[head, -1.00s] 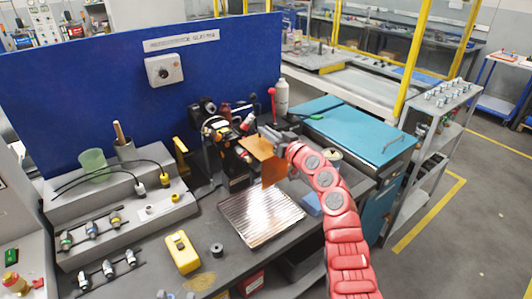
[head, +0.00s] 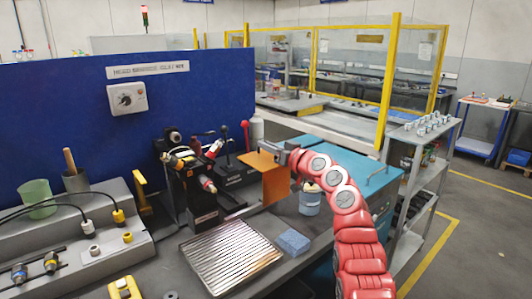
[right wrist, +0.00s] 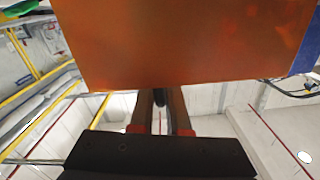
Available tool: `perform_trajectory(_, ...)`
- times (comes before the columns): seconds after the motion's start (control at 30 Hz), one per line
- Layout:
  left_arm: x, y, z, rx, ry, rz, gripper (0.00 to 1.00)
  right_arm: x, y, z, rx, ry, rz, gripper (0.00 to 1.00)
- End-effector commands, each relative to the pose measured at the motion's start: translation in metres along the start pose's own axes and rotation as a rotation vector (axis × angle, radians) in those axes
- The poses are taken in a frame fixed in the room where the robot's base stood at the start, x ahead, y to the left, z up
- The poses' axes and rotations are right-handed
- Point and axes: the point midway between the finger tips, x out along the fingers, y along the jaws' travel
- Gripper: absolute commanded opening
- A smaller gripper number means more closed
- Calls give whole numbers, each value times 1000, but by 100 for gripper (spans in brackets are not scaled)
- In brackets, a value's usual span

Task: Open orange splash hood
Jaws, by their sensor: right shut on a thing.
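The orange splash hood (head: 276,182) is a bent sheet with a flat top and a hanging front panel. In the head view it stands at the right side of the dark bench machine (head: 200,185), above the bench. My right gripper (head: 283,155) is shut on the hood's edge from the right. In the right wrist view the hood (right wrist: 190,40) fills the top, and the gripper fingers (right wrist: 160,105) meet its lower edge. The fingertips' exact contact is hidden behind the sheet. My left gripper is in no view.
A ribbed metal tray (head: 230,258) and a blue sponge (head: 294,242) lie in front of the machine. A teal cabinet (head: 350,160) is at the right, a blue panel (head: 60,110) behind.

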Motion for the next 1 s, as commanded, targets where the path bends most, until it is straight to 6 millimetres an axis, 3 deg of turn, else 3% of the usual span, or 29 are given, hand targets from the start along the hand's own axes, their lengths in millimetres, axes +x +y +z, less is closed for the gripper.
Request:
perform_trajectory(0.2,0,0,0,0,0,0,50,0,2,2,1,-5,3,0)
perform_trajectory(0.23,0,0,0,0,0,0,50,0,2,2,1,-5,2,18)
perform_trajectory(0.37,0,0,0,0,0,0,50,0,1,2,1,-4,2,41)
perform_trajectory(0.77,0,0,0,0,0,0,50,-3,1,0,-1,0,0,42)
perform_trajectory(1.0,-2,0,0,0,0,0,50,-26,0,1,-4,1,1,42)
